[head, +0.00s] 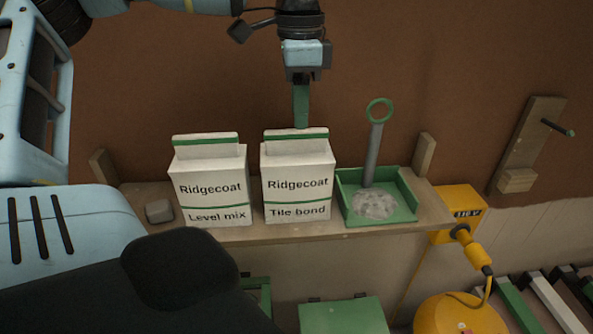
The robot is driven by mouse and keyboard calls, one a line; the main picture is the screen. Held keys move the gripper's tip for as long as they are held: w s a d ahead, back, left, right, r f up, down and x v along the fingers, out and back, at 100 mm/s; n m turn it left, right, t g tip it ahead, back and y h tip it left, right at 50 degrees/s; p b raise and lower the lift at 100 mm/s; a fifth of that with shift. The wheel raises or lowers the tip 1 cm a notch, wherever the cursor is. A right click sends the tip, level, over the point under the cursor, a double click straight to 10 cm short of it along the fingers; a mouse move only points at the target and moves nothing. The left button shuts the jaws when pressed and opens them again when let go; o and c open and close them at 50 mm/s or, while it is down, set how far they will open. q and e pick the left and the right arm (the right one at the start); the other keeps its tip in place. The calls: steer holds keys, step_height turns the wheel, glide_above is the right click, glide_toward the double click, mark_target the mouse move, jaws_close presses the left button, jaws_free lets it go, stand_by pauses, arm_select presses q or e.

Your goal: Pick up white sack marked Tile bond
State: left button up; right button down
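The white sack marked Tile bond (297,184) stands upright on a wooden shelf (300,232), with a green stripe on its folded top. My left gripper (301,122) points straight down over it, its green fingertips at the sack's top edge. Only one finger shows, side-on, so I cannot tell whether it is open or shut, or whether it touches the sack. A similar white sack marked Level mix (210,187) stands just to the left. My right gripper is not in view.
A green tray (403,217) with grey powder and an upright tool with a green ring handle (379,111) stands close to the right. A grey stone-like block (159,211) lies at the shelf's left end. A yellow 110 V box (459,203) is beyond the right end.

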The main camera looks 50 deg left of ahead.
mark_target(296, 132)
arm_select(q)
steer(key=shift+w+a+f, duration=0.1)
steer(key=shift+a+f, duration=0.1)
steer(key=shift+f, duration=1.15)
steer(key=shift+a+f, duration=0.2)
steer(key=shift+f, duration=1.15)
jaws_close()
steer(key=shift+r, duration=0.15)
